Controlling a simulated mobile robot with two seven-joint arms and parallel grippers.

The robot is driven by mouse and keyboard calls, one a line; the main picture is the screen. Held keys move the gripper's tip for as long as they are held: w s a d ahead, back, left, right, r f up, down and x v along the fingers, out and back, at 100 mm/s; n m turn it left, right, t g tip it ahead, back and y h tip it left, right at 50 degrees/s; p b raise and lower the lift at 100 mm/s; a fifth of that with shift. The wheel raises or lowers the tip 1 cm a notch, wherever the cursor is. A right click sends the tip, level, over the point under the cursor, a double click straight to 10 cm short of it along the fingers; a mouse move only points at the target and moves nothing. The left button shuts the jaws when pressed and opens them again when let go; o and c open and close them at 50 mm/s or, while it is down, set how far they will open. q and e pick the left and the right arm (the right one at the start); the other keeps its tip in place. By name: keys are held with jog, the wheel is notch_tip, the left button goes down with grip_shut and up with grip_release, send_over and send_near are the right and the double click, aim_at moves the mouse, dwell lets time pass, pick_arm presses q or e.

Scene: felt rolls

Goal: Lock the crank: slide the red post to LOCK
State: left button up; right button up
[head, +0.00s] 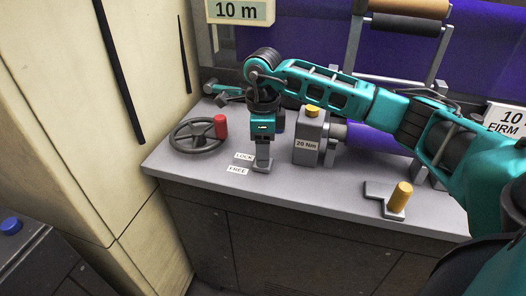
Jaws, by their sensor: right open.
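The white labels LOCK (243,156) and FREE (237,170) lie on the grey bench top, LOCK farther back and FREE nearer the front edge. My right gripper (263,163) points down just right of these labels, low over the bench. It is open. No red post shows beside the labels; that spot is largely covered by my gripper. The crank wheel (188,136) is dark and spoked, left of the gripper, with a red upright handle (220,127) at its right rim. My left gripper is not in view.
A grey block (310,134) marked 20 Nm with a yellow knob stands right of the gripper, beside a purple roll. A yellow post (400,196) stands in a grey slotted plate at the front right. A cream cabinet (90,110) bounds the left. The front middle bench is clear.

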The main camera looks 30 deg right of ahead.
jog(key=shift+f, duration=0.7)
jog(key=shift+c, duration=0.4)
grip_shut()
